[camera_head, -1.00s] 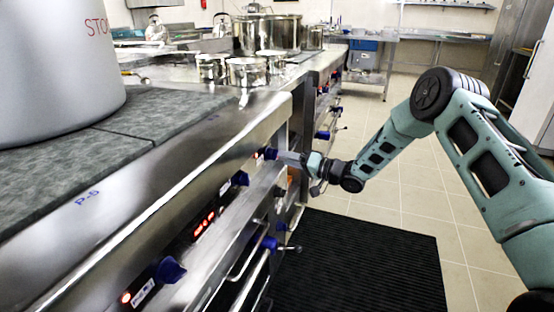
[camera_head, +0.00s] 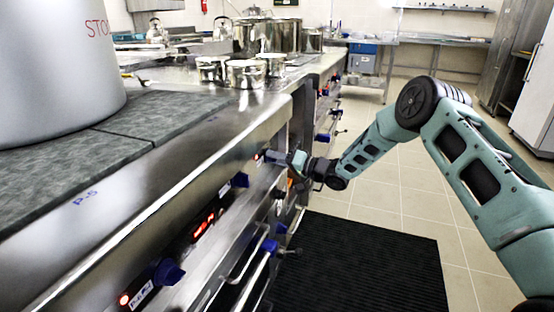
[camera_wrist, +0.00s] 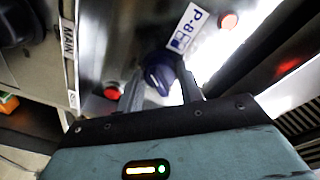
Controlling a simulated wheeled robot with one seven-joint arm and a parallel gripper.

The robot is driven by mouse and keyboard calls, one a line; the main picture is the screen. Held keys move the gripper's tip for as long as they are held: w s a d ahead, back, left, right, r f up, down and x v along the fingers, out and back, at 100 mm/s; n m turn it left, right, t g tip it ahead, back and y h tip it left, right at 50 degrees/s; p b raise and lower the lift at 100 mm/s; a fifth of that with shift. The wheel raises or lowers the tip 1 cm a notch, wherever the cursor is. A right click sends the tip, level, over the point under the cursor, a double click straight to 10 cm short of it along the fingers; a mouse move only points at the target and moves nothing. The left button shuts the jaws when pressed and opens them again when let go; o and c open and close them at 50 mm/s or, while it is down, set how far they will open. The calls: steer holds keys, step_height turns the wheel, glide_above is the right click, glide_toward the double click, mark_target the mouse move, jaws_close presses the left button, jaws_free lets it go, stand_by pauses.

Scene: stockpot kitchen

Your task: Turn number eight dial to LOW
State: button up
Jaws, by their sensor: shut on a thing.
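The number eight dial (camera_wrist: 160,72) is a dark blue knob on the metal front panel, beside a white label reading P-8 (camera_wrist: 190,28) in the wrist view. My gripper (camera_wrist: 162,88) has one finger on each side of the knob and is shut on it. In the head view my gripper (camera_head: 274,156) reaches the front panel at the far end of the stove and hides the dial. The LOW mark cannot be read in either view.
Other blue dials (camera_head: 168,271) line the panel towards me. A red button (camera_wrist: 112,91) and a red light (camera_wrist: 228,20) flank the dial. Oven handles (camera_head: 250,262) jut out below. A large stockpot (camera_head: 60,75) stands on the stove. A black mat (camera_head: 360,260) covers the floor.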

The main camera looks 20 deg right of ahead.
steer(key=shift+n, duration=0.4)
steer(key=n+b, duration=0.2)
steer(key=n, duration=0.1)
steer(key=n+b, duration=0.1)
steer(key=n, duration=0.1)
steer(key=shift+d+f, duration=0.1)
steer(key=shift+f, duration=0.15)
steer(key=n+y+b, duration=0.1)
steer(key=n+b, duration=0.1)
steer(key=n, duration=0.2)
steer(key=shift+w, duration=0.1)
steer(key=n+b, duration=0.2)
steer(key=n, duration=0.2)
steer(key=shift+d+f+y, duration=0.1)
steer(key=shift+y, duration=0.2)
steer(key=n+b, duration=0.1)
steer(key=n, duration=0.1)
steer(key=n+b, duration=0.1)
steer(key=n, duration=0.2)
steer(key=shift+w+g+y+b, duration=0.1)
steer(key=shift+g+y+b, duration=0.2)
steer(key=shift+g+b, duration=0.1)
steer(key=shift+n+b, duration=1.15)
steer(key=shift+n, duration=1.15)
steer(key=o, duration=1)
steer(key=shift+r, duration=0.2)
